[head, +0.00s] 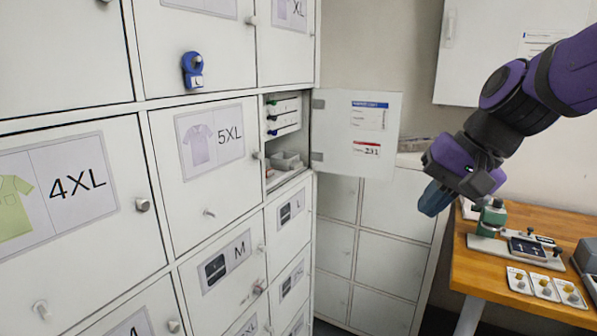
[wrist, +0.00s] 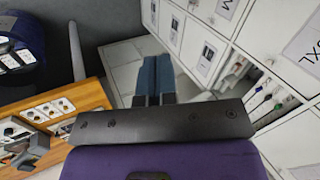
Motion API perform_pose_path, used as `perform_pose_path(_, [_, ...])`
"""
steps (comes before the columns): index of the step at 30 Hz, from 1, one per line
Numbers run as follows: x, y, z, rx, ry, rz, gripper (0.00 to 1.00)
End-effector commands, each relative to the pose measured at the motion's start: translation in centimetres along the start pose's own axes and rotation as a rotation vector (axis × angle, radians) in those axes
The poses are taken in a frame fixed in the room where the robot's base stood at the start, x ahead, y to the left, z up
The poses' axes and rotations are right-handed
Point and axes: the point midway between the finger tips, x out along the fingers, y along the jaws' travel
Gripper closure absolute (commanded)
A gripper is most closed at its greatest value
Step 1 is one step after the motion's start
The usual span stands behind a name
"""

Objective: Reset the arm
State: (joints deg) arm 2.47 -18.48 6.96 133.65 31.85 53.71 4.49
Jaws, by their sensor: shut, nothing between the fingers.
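My gripper (head: 433,198) is in the right half of the head view, at the end of my purple and black arm. It hangs in free air between the locker wall and the wooden workbench. In the wrist view its two blue fingers (wrist: 154,78) lie side by side, shut with nothing between them. It touches nothing that I can see.
An open locker door (head: 355,132) stands out left of my gripper; its compartment (head: 287,150) holds several items. White lockers (head: 205,145) with size labels fill the left. A wooden workbench (head: 478,270) with a green device (head: 490,218) is at lower right.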

Motion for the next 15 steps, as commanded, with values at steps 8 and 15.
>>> perform_pose_path(8, [-4.6,6.1,4.9,-0.221,0.167,0.199,1.0])
perform_pose_path(15, [-6.9,10.3,7.6,-0.347,0.266,0.334,1.0])
